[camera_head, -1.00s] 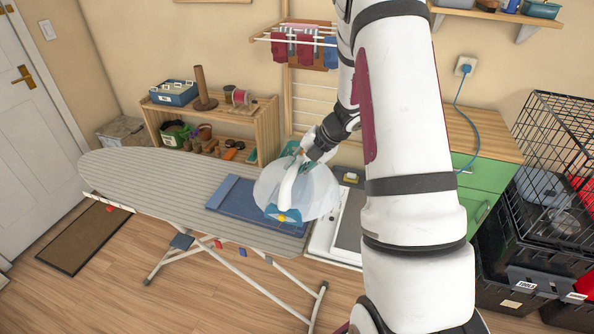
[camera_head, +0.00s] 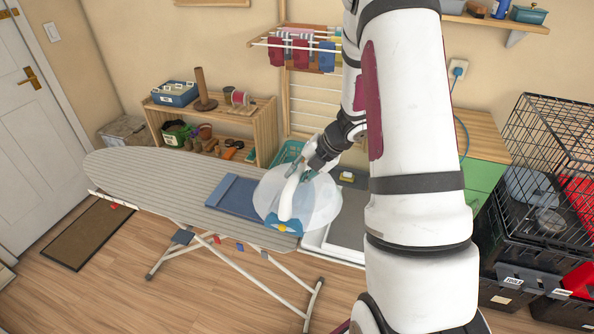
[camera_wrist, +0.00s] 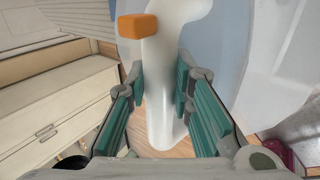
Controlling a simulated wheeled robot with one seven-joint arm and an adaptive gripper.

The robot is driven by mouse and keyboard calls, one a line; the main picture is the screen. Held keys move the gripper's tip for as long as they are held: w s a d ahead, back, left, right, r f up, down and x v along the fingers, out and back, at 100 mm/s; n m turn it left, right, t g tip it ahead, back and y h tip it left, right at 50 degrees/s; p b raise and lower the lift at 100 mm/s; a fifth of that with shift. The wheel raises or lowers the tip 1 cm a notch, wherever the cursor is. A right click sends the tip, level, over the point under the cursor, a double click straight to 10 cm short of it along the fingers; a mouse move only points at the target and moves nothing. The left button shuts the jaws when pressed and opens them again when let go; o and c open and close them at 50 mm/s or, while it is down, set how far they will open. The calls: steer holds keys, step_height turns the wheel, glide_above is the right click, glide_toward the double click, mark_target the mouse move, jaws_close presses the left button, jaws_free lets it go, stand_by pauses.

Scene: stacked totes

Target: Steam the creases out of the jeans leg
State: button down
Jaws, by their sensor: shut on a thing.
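The blue jeans leg (camera_head: 232,197) lies flat on the striped ironing board (camera_head: 150,183), toward its right end. A steamer or iron (camera_head: 286,203) with a white handle and blue front is over the right part of the jeans leg, with a pale translucent cloud around it. My gripper (camera_head: 307,172) is shut on its white handle. In the wrist view, the teal finger pads of my gripper (camera_wrist: 160,95) lie on both sides of the white handle (camera_wrist: 163,75), below an orange block (camera_wrist: 138,26). The cloud veils the covered part of the jeans; creases cannot be made out.
A wooden shelf (camera_head: 262,118) with boxes and spools stands behind the board. A drying rack (camera_head: 300,45) hangs on the wall. A black wire crate (camera_head: 560,130) on dark totes stands at right. My arm crosses the right-centre. The board's left half is clear.

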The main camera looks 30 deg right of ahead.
steer(key=s+a+r+p, duration=0.2)
steer(key=s+r+p, duration=0.1)
steer(key=s, duration=0.5)
steer(key=shift+r+p, duration=0.2)
steer(key=shift+p, duration=0.15)
